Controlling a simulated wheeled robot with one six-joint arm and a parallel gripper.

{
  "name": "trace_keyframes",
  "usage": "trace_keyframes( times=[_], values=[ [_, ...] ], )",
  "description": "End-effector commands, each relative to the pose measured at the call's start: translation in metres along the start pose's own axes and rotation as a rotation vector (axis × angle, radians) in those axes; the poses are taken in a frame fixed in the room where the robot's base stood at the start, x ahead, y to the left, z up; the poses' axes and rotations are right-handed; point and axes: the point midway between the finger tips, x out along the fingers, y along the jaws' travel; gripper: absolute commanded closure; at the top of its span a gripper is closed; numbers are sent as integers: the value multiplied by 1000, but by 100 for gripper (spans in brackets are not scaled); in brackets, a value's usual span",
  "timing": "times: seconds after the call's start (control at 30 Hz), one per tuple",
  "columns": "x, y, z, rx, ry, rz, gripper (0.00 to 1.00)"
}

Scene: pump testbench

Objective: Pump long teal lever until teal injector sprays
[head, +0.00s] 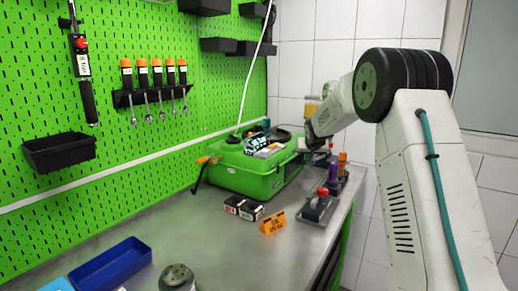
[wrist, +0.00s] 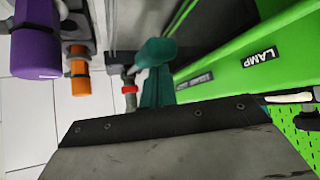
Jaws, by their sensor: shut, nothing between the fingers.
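In the wrist view a teal handle-like part (wrist: 155,52) stands beside the green box, with a teal block (wrist: 157,88) just below it in the picture. I cannot tell which is the lever and which the injector. My gripper (head: 314,142) is shut and empty at the right end of the green box in the head view; its dark edge (wrist: 160,122) fills the bottom of the wrist view. The teal part lies just ahead of that edge; contact cannot be told. The gripper and arm hide this spot in the head view. No spray shows.
The green box (head: 241,179) stands on the grey bench (head: 185,224). Purple (head: 333,172) and orange (head: 342,158) cylinders stand close to my gripper. A red-knobbed device (head: 320,203) and an orange sign (head: 272,223) are nearer.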

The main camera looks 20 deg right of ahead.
Motion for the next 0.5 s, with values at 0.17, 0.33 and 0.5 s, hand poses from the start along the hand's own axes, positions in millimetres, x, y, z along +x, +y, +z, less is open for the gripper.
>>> trace_keyframes(
  times=[0.17,0.33,0.5],
  values=[
    [7,0,9,-1,-2,0,100],
    [13,-1,17,-2,-3,1,100],
    [19,-2,24,-1,-3,0,100]
  ],
)
